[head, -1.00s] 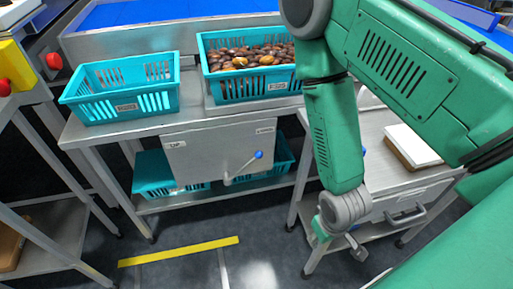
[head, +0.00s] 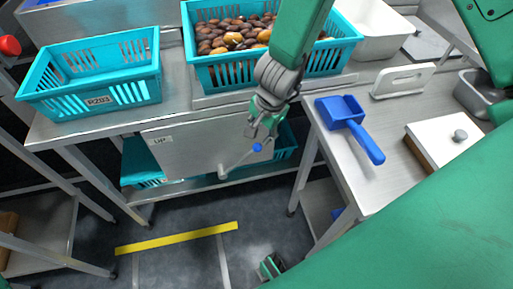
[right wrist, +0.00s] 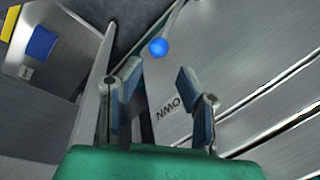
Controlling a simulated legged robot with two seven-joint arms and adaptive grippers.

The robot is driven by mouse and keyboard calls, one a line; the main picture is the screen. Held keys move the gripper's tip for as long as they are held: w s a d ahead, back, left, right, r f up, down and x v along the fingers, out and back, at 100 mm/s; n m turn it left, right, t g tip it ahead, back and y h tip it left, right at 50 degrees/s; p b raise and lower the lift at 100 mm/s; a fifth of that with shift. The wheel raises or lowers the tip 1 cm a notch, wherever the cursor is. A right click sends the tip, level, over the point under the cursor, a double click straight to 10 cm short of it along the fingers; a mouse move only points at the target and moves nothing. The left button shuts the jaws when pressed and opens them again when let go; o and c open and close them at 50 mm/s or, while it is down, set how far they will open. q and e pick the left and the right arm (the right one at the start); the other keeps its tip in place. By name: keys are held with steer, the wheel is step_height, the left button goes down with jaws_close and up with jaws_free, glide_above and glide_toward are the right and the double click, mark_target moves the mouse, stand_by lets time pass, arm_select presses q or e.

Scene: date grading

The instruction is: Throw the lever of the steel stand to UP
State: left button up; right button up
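The steel stand (head: 195,146) has a front panel with an UP label (head: 161,140) at its upper left. Its lever (head: 238,161) slants up to the right from a pivot low on the panel and ends in a blue knob (head: 257,147). My right gripper (head: 261,132) is just above the knob. In the right wrist view the right gripper (right wrist: 160,88) is open with nothing between its fingers. The knob (right wrist: 158,47) is beyond the fingertips there, and a DOWN label (right wrist: 180,103) shows upside down between the fingers.
An empty teal crate (head: 95,78) and a teal crate of dates (head: 205,72) stand on top. Another teal crate (head: 285,150) is on the lower shelf. A side table on the right holds a blue scoop (head: 342,108) and a white-lidded box (head: 448,142). Yellow tape marks the floor.

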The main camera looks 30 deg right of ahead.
mark_target(258, 145)
steer(key=f, duration=0.2)
steer(key=f+b, duration=0.1)
steer(key=f, duration=0.1)
steer(key=w+f+b, duration=0.1)
steer(key=f, duration=0.1)
steer(key=shift+f, duration=0.35)
steer(key=shift+w+a+f, duration=0.2)
steer(key=shift+a+f, duration=0.15)
steer(key=shift+f, duration=0.15)
steer(key=shift+d, duration=0.2)
jaws_close()
